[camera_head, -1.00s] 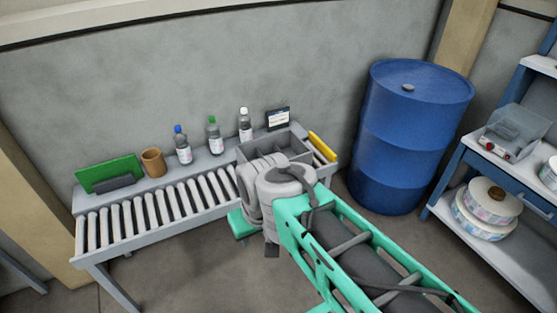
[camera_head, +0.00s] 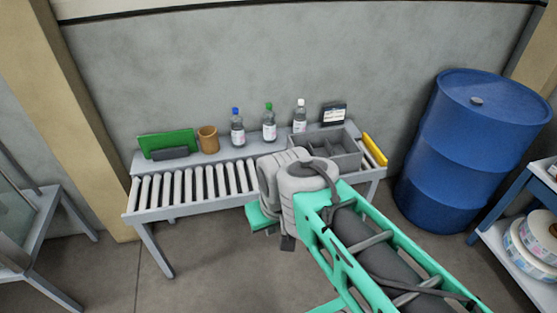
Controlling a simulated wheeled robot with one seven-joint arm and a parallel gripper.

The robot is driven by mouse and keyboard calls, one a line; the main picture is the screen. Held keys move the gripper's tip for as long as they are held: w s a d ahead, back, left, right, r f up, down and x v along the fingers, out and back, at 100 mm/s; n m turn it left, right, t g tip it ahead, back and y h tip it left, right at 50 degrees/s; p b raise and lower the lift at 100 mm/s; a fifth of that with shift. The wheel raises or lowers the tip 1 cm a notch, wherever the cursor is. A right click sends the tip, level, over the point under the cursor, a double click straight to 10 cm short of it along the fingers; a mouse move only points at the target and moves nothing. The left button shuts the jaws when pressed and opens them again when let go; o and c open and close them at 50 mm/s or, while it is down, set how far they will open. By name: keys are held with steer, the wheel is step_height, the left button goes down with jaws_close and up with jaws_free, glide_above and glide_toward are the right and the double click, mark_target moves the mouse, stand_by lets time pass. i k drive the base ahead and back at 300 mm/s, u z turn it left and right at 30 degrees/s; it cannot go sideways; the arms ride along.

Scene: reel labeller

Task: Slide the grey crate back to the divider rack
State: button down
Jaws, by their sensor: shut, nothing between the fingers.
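The grey crate (camera_head: 346,162) is an open box with inner dividers. It sits at the right end of the roller bench, and my arm covers its lower left part. No separate divider rack can be made out for certain; a green panel (camera_head: 160,143) with a dark grey block (camera_head: 170,153) before it stands at the bench's left end. My arm reaches in from the lower right and its grey wrist joints are in front of the crate's left side.
Three bottles (camera_head: 269,131) and a brown cup (camera_head: 208,140) stand along the back ledge. A small label display (camera_head: 333,114) is behind the crate, a yellow strip (camera_head: 374,149) right of it. The rollers (camera_head: 190,187) left of my arm are clear. A blue drum (camera_head: 470,150) stands right.

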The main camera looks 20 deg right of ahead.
mark_target(337, 145)
steer(key=u, duration=3.8)
steer(key=k, duration=2.55)
steer(key=z, duration=1.5)
steer(key=i, duration=0.95)
